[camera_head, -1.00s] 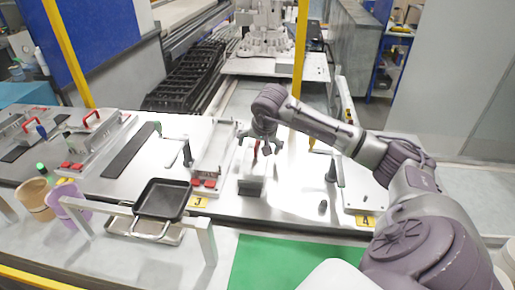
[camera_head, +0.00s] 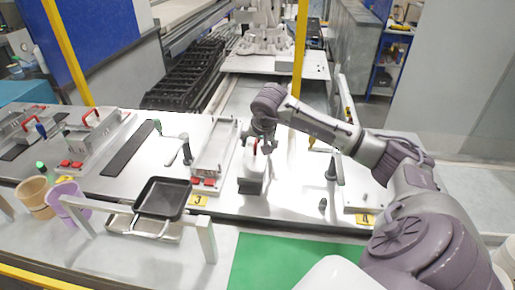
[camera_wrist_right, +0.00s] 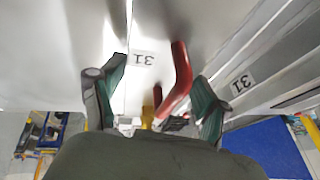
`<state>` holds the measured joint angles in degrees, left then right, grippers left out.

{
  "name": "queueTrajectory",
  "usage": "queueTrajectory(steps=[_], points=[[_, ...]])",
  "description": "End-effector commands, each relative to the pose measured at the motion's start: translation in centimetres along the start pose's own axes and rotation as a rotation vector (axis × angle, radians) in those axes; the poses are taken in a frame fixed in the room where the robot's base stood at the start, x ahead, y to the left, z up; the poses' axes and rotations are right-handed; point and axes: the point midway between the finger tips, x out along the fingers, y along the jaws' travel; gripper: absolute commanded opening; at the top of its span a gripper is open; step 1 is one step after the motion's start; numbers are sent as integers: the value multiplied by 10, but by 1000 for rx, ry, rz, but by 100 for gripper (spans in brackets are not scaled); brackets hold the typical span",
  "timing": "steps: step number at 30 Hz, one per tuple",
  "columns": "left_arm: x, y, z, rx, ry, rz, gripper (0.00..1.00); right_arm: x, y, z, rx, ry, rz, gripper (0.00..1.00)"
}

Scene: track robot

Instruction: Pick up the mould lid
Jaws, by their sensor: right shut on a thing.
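In the right wrist view, the red handle (camera_wrist_right: 179,82) shows between the fingers of my right gripper (camera_wrist_right: 160,105), above a pale surface with "31" labels. The fingers hide part of the handle in the head view. I cannot tell whether the lid is clear of the table. My left gripper is not in view.
The long mould (camera_head: 214,150) lies close to the left of the lid. Upright dark clamps (camera_head: 331,172) stand to the right. A black tray (camera_head: 163,198) sits on a metal frame at front left, near a purple cup (camera_head: 68,200). A green mat (camera_head: 285,262) is in front.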

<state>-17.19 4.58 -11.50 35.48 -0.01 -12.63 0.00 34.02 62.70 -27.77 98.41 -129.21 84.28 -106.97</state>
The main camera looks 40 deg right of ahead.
Motion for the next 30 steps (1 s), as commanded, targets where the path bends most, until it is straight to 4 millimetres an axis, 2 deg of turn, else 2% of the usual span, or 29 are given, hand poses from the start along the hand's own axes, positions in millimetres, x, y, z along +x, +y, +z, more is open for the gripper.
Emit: queueTrajectory(steps=[8,21,30], points=[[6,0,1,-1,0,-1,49,-14,-4,-8,1,6,-4,12],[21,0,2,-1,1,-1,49,-76,-17,-33,2,4,-4,12],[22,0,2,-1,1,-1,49,-91,-20,-38,1,1,-2,12]])
